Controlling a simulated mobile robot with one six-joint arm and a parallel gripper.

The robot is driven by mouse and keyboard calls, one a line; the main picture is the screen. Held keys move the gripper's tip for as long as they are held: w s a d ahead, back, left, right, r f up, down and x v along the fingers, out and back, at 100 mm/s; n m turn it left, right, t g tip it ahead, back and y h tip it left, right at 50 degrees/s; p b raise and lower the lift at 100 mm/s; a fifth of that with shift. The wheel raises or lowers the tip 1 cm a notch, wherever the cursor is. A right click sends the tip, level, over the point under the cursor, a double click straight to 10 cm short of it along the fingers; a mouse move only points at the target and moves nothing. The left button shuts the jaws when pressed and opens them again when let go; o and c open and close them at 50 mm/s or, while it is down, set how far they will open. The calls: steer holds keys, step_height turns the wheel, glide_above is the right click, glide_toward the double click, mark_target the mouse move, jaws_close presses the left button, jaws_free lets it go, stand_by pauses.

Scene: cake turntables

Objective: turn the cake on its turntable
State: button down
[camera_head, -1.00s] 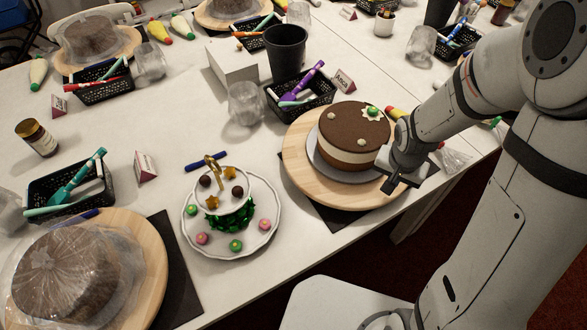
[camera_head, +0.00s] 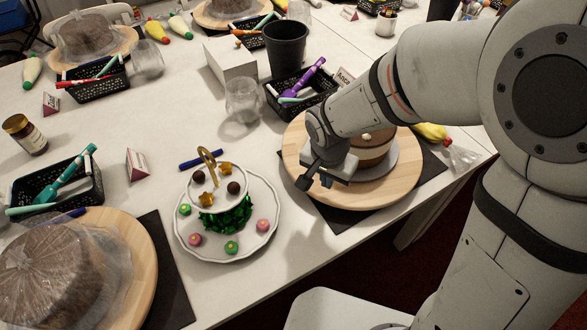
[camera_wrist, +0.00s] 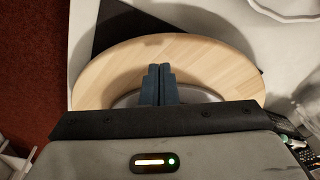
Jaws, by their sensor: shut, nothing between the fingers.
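The brown and cream layered cake (camera_head: 374,152) stands on a grey board on the round wooden turntable (camera_head: 400,186), right of centre in the head view. My wrist and arm hide most of its top and left side. My gripper (camera_head: 314,183) is at the front left part of the turntable. Its fingers are shut and empty. In the wrist view the shut fingers (camera_wrist: 158,70) lie over the wooden disc (camera_wrist: 210,62), in front of the grey board's edge. I cannot tell whether the fingertips touch the wood.
A tiered stand with sweets (camera_head: 232,222) is left of my gripper. A black basket of tools (camera_head: 302,92) and a clear glass (camera_head: 242,101) are behind. A plastic-wrapped cake (camera_head: 50,275) is at the near left. The table's front edge is close.

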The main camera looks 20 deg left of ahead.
mark_target(378, 198)
stand_by(0.4)
steer(key=shift+f+b, duration=1.35)
steer(key=shift+f, duration=0.15)
steer(key=shift+r, duration=0.1)
steer(key=d, duration=0.6)
steer(key=shift+d, duration=0.2)
steer(key=shift+w+d, duration=0.4)
steer(key=shift+d, duration=0.6)
steer(key=shift+w+d, duration=0.4)
steer(key=shift+d, duration=0.55)
steer(key=shift+w+d, duration=0.4)
steer(key=shift+d, duration=0.6)
